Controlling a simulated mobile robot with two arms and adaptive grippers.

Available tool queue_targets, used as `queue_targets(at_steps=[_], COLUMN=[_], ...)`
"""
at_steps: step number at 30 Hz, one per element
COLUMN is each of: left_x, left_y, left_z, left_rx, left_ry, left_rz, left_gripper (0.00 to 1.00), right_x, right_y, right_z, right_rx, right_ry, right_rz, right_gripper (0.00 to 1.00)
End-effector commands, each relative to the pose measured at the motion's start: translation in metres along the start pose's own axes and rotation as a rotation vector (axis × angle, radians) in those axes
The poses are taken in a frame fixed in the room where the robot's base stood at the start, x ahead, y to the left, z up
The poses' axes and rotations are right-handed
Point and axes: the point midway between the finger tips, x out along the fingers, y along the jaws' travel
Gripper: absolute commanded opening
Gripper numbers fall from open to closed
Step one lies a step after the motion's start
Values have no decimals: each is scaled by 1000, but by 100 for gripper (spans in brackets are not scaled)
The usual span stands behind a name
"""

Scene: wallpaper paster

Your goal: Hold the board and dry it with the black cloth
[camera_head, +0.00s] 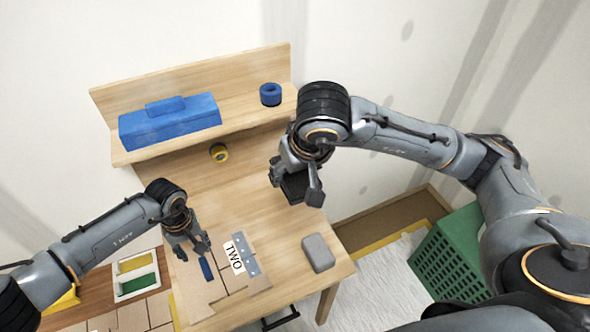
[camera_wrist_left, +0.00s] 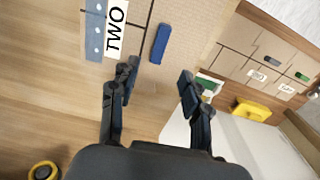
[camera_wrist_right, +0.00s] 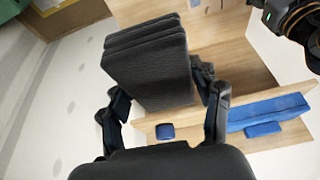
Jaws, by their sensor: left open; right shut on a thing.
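The tan board (camera_head: 232,281), marked with dark lines, lies flat on the wooden table. It carries a white "TWO" label (camera_head: 234,257), a grey-blue strip (camera_head: 249,262) and a small blue piece (camera_head: 206,268). My left gripper (camera_head: 190,250) is open and empty near the board's far left part; in the left wrist view the board (camera_wrist_left: 190,35) lies beyond its fingertips (camera_wrist_left: 158,78). My right gripper (camera_head: 293,186) is shut on the folded black cloth (camera_wrist_right: 148,62) and holds it raised above the table's right part. The fingers hide some of the cloth's sides.
A grey rounded block (camera_head: 318,253) lies on the table's right. A shelf behind holds a blue case (camera_head: 168,126) and a blue roll (camera_head: 270,94). A yellow roll (camera_head: 219,152) is below. A white tray (camera_head: 136,272) sits left; a green crate (camera_head: 450,254) stands right.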

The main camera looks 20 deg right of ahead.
Motion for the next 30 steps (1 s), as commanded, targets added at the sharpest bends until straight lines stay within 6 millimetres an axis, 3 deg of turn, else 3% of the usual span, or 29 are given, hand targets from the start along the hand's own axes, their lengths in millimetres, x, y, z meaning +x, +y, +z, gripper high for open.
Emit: queue_targets(at_steps=[21,30], left_x=[98,118], left_y=[1,1], left_z=[1,0], left_rx=[-1,-1], left_ry=[-2,-1], left_rz=[2,2], left_gripper=[47,47], right_x=[51,62], right_y=[0,0], right_z=[21,26], right_rx=[0,0], right_ry=[0,0], right_rz=[0,0], right_gripper=[38,38])
